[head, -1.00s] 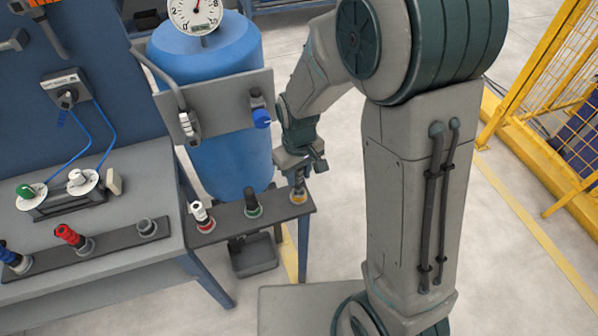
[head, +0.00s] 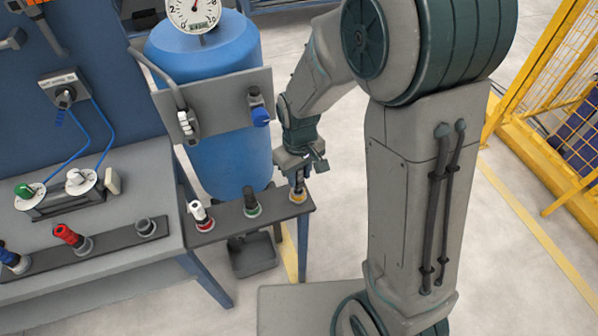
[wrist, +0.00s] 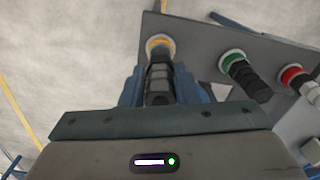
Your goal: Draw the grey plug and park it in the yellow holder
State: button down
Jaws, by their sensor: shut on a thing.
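The grey plug (wrist: 158,78), dark and ribbed, is between the jaws of my gripper (wrist: 160,88) in the wrist view. My gripper is shut on it. The plug's far end is at the yellow holder (wrist: 160,43), lined up with its ring and apparently in it; how deep it sits I cannot tell. In the head view my gripper (head: 298,174) is right above the yellow holder (head: 298,197), at the right end of the small stand. The plug (head: 299,184) shows only as a small dark piece below the jaws.
On the same stand are a green-ringed holder (head: 252,210) with a black plug and a red-ringed holder (head: 204,224) with a white-topped plug. A grey socket (head: 146,228) on the bench rail looks empty. A blue tank (head: 232,155) stands close behind.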

aim_at(299, 181)
jog(key=shift+f+b, duration=1.45)
jog(key=shift+f, duration=0.2)
dwell(0.7)
jog(key=c, duration=1)
grip_release()
jog(key=shift+r, duration=0.15)
notch_tip(299, 181, up, 14)
jog(key=shift+f, duration=0.2)
